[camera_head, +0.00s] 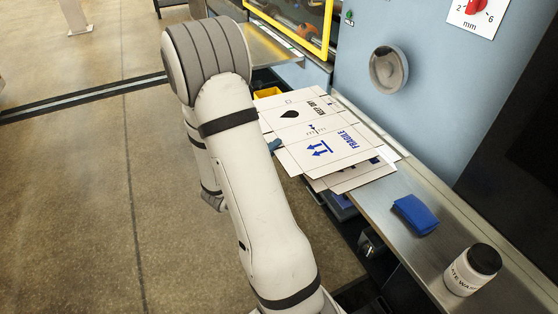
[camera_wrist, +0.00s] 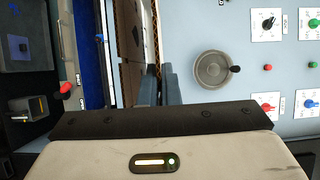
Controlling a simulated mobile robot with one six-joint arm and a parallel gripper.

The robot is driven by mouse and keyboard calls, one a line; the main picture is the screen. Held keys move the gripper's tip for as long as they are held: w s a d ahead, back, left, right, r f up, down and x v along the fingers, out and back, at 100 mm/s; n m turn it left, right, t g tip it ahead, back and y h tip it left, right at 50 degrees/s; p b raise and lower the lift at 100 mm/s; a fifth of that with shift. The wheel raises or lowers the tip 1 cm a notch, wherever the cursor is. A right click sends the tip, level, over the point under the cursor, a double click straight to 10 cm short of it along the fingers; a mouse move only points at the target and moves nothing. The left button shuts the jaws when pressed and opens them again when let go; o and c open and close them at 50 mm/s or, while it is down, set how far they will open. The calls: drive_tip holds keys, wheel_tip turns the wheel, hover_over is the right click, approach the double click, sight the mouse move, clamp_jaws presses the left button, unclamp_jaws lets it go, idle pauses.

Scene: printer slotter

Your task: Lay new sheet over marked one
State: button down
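A white printed sheet (camera_head: 320,142) with blue FRAGILE lettering and arrows, and black KEEP DRY print, lies uppermost at the steel ledge in the head view. At least one more white sheet (camera_head: 368,178) shows beneath its near right edge; most of it is hidden. My gripper (camera_wrist: 164,80) has its two fingers close together on a sheet's edge in the wrist view, where the corrugated brown edge (camera_wrist: 149,30) runs up from them. In the head view a blue-grey fingertip (camera_head: 275,145) shows at the sheet's left edge; my arm hides the rest. No mark on the lower sheet is visible.
The blue-grey machine wall with a round handwheel (camera_head: 389,69) rises behind. A yellow bin (camera_head: 267,92) is beyond the sheets.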

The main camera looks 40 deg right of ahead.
drive_tip(key=shift+f+b, duration=0.5)
drive_tip(key=shift+f, duration=1.8)
drive_tip(key=shift+f, duration=0.15)
drive_tip(key=c, duration=1.6)
unclamp_jaws()
drive_tip(key=shift+c, duration=0.2)
